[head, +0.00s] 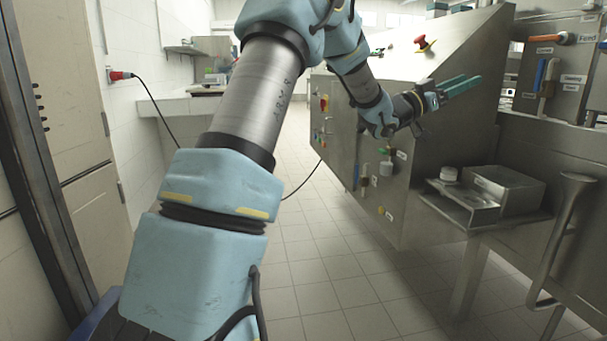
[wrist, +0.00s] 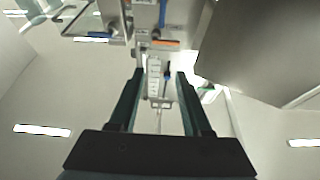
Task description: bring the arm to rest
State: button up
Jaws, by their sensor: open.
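My arm rises from the bottom of the head view, bends at the top and comes down to the right. My gripper (head: 462,86) points to the right in front of the steel machine (head: 385,190). Its two dark green fingers are apart with nothing between them. In the wrist view my gripper (wrist: 158,80) also shows open and empty, with part of the machine and its handles beyond the fingers.
A steel shelf (head: 458,208) with a metal box (head: 508,188) juts from the machine at the right. A curved metal handle (head: 562,235) stands in front. A door (head: 70,120) is at the left. The tiled floor (head: 335,290) between is clear.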

jog(key=w+a+f+n+t+y, duration=0.35)
jog(key=a+f+y, duration=0.25)
jog(key=a, duration=0.2)
jog(key=w+a+f+n+t+y, duration=0.35)
jog(key=a+f+y, duration=0.25)
jog(key=a, duration=0.2)
jog(key=s+a+f+n+g+y, duration=0.2)
jog(key=s+a+f+n+y, duration=0.15)
jog(key=a+f, duration=0.4)
jog(key=s+a+f+n+g+y, duration=0.15)
jog(key=s+a+f+y, duration=0.3)
jog(key=a, duration=0.65)
jog(key=s+a+f+n+g+y, duration=0.1)
jog(key=s+a+f+g, duration=0.1)
jog(key=s+a, duration=0.35)
jog(key=s+a+f+n+g, duration=0.1)
jog(key=s+a+f+g, duration=0.1)
jog(key=s, duration=0.7)
jog(key=s+a+f+n+g+y, duration=0.1)
jog(key=s+a+f+g, duration=0.15)
jog(key=s, duration=0.45)
notch_tip(320, 180, up, 21)
jog(key=p, duration=2)
jog(key=shift+w+a+f+p, duration=0.15)
jog(key=shift+w+p, duration=0.2)
jog(key=shift+w, duration=0.05)
